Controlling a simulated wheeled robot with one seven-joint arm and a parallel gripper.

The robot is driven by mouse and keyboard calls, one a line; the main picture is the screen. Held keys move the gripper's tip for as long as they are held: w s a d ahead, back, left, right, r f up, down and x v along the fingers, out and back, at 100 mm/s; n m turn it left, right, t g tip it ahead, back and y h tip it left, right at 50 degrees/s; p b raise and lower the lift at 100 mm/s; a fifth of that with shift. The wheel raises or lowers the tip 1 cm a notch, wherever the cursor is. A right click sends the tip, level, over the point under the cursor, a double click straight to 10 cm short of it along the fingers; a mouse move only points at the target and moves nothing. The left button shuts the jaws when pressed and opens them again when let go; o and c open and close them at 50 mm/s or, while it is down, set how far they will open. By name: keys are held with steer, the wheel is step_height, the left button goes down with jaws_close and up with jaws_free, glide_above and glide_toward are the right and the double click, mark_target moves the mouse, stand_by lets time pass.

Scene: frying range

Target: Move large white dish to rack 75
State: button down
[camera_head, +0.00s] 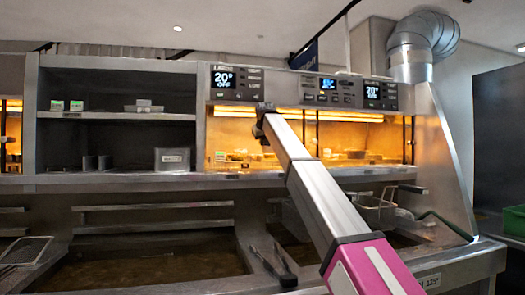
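My arm reaches up from the lower right to the heated, orange-lit shelf. My gripper (262,128) is a small dark shape at its far end, at the left part of that shelf's opening. Its fingers are too small and dark to tell whether they are open or shut, or whether they hold anything. I cannot pick out a large white dish for certain. A low pale dish-like item (144,108) sits on the upper left shelf, too small to identify. No label reading 75 is legible, so I cannot tell which rack is rack 75.
Dark shelving (120,117) at left holds a grey metal bin (172,159) and small green-labelled items. Fryer vats (150,272) lie below, with a wire basket (376,212) at right. Black-handled tongs (276,268) lie between the vats. A green crate (514,220) stands far right.

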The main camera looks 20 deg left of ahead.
mark_target(262, 149)
steer(key=shift+w+a+f, duration=0.25)
steer(key=shift+w+f, duration=0.1)
steer(key=shift+w, duration=0.3)
steer(key=shift+w+a+f, duration=0.25)
steer(key=shift+w+f, duration=0.05)
steer(key=shift+w, duration=0.3)
steer(key=shift+x, duration=1.5)
steer(key=shift+r, duration=0.1)
steer(key=c, duration=1.3)
jaws_free()
steer(key=shift+f, duration=0.2)
steer(key=shift+r, duration=0.2)
steer(key=v, duration=1.2)
